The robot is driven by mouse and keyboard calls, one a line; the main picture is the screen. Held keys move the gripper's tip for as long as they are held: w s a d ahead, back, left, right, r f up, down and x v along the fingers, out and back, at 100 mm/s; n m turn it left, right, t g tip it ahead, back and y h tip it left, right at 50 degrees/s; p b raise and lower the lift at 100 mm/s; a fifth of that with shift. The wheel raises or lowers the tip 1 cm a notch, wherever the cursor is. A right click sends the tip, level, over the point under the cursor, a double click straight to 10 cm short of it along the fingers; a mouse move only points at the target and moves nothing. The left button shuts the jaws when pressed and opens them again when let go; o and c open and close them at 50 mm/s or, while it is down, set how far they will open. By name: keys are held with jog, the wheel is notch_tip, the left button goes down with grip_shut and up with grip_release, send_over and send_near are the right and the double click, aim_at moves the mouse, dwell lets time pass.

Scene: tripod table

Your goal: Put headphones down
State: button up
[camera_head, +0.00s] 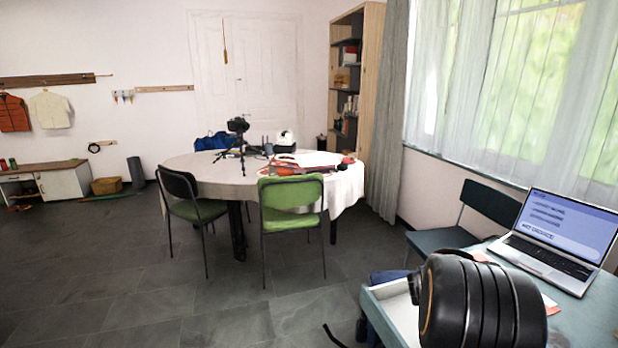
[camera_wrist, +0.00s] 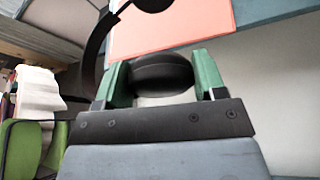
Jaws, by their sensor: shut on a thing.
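In the wrist view, black headphones (camera_wrist: 163,70) are held by one ear cup between the two green fingers of my gripper (camera_wrist: 162,84). Their thin black headband curves up and to the left, and the other cup shows only in part at the top edge. A salmon-coloured flat sheet or notebook (camera_wrist: 190,30) lies behind them. I cannot tell whether the headphones touch any surface. In the head view, my black arm covers the gripper, and I cannot make out the headphones there.
A blue-green desk (camera_head: 590,318) at the lower right bears an open laptop (camera_head: 552,250). A dark chair (camera_head: 480,215) stands behind the desk. Across the room, a round table (camera_head: 205,172) holds a camera on a tripod (camera_head: 238,138). A green chair (camera_head: 291,195) stands before it. Grey floor lies open at the left.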

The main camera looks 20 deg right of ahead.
jog(key=w+a+f+n+t+y, duration=0.25)
jog(key=w+a+t, duration=0.2)
jog(key=a, duration=0.45)
jog(key=w+a+f+n+t+y, duration=0.1)
jog(key=w+a+f+n+t, duration=0.25)
jog(key=w+a, duration=0.4)
jog(key=a+f+n+t+y, duration=0.2)
jog(key=a+f+n+y, duration=0.15)
jog(key=a, duration=0.85)
jog(key=a+f+n+t+y, duration=0.1)
jog(key=a+f+n+y, duration=0.2)
jog(key=a, duration=0.8)
notch_tip(320, 180, up, 19)
jog(key=p, duration=1.2)
jog(key=shift+w, duration=0.35)
jog(key=shift+d+f+n, duration=0.1)
jog(key=shift+n, duration=0.15)
